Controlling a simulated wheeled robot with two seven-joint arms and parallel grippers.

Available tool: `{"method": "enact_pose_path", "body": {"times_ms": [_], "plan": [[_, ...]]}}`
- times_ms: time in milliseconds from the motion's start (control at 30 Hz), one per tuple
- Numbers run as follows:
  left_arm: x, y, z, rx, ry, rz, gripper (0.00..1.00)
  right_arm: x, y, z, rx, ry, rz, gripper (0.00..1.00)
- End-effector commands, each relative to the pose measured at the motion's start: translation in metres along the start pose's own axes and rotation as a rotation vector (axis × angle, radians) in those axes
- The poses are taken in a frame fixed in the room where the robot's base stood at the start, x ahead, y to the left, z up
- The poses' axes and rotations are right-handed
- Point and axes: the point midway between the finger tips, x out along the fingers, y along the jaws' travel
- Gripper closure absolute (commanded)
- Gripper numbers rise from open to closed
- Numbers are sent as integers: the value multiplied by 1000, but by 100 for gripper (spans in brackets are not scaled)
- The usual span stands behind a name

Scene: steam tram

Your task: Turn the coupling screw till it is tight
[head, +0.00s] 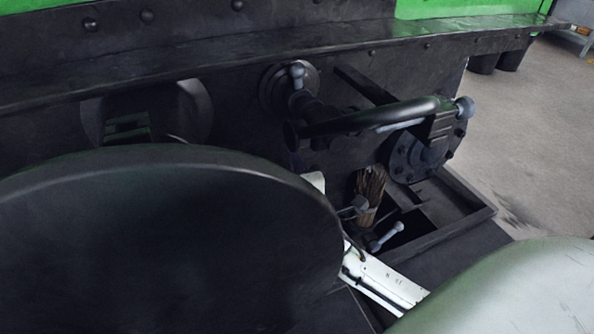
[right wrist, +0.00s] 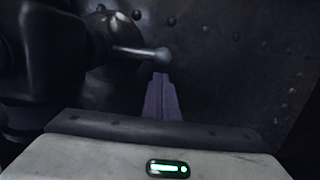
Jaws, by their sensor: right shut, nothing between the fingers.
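In the right wrist view, a pale bar with a ball end (right wrist: 145,52) sticks out to the right from dark, rounded metalwork. I cannot tell for certain that it belongs to the coupling screw. My right gripper (right wrist: 162,76) is shut and empty, its purple fingers together. The fingertips are just below the ball end in the picture; contact cannot be told. In the head view, a similar pale ball-ended bar (head: 388,238) shows low in the middle, beside a white piece. The large dark disc hides much of the area left of it. My left gripper is not in view.
The large dark disc (head: 150,240) fills the lower left. A dark curved pipe (head: 370,117) crosses the middle, near a bolted flange (head: 420,155) and a small lever (head: 297,75). A brown, rough bundle (head: 370,190) stands below. Clear floor (head: 535,135) lies at right.

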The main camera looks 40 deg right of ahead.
Motion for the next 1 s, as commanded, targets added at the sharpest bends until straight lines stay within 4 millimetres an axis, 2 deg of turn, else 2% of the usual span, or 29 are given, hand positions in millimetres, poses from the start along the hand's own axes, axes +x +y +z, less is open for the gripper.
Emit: {"method": "enact_pose_path", "body": {"times_ms": [100,300,767,1000], "plan": [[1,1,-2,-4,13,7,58,20,-1,0,-1,0,1,100],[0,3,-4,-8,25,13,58,36,-1,-1,0,2,-2,100],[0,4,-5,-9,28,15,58,38,-1,0,-3,2,-2,100],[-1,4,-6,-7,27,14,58,39,-2,7,-52,-1,6,100]]}}
